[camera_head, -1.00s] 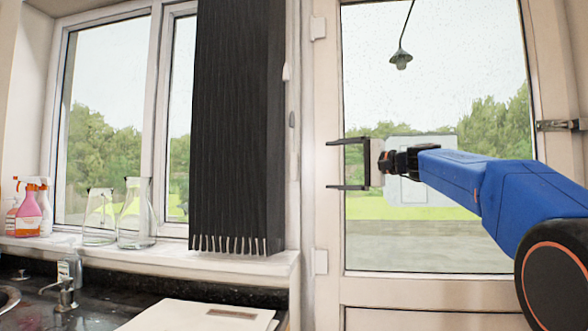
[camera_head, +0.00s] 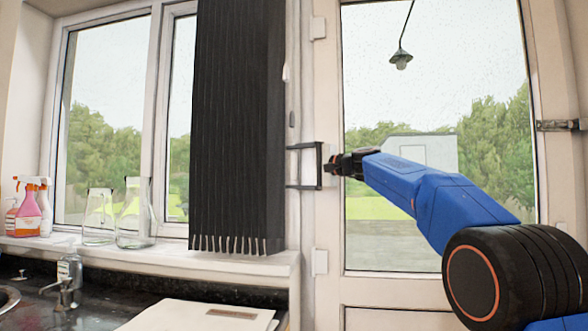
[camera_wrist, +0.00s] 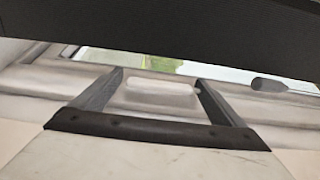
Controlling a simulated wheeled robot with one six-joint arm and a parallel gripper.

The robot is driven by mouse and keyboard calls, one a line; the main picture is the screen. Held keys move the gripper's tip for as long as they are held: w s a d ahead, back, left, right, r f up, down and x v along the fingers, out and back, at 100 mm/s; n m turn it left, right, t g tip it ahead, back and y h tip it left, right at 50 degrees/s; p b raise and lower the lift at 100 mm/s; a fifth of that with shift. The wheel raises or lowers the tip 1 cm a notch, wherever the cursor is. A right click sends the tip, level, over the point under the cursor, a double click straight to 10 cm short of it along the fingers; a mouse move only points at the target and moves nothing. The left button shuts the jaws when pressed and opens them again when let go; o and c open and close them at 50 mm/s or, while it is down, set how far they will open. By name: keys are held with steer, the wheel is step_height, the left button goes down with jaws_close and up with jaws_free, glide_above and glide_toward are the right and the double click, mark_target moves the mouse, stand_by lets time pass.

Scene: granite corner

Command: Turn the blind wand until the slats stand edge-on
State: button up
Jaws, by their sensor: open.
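A dark vertical blind (camera_head: 238,125) hangs bunched at the right side of the window in the head view. In the wrist view a dark band, likely the blind (camera_wrist: 160,30), crosses the top. I cannot make out the wand with certainty. A small grey rounded piece (camera_head: 291,119) shows right of the blind, above my fingers. My gripper (camera_head: 290,166) is open, its fingers one above the other, pointing left close to the blind's right edge. In the wrist view my gripper (camera_wrist: 160,77) has a pale rounded piece (camera_wrist: 160,88) in line between its fingers, contact unclear.
A glazed door (camera_head: 435,240) stands on the right, behind my arm. Glass jugs (camera_head: 135,230) and spray bottles (camera_head: 28,215) stand on the sill at left. A tap (camera_head: 68,280) and a pale board (camera_head: 195,316) are below on the dark counter.

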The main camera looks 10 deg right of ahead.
steer(key=shift+w+a, duration=0.1)
steer(key=shift+a, duration=0.05)
steer(key=c, duration=1)
steer(key=shift+c, duration=0.2)
steer(key=shift+w, duration=0.1)
steer(key=shift+n+g+y, duration=0.6)
steer(key=shift+g+y, duration=0.1)
steer(key=shift+g, duration=0.1)
steer(key=shift+n+g+y, duration=0.4)
steer(key=shift+n+g, duration=0.2)
steer(key=shift+g, duration=0.1)
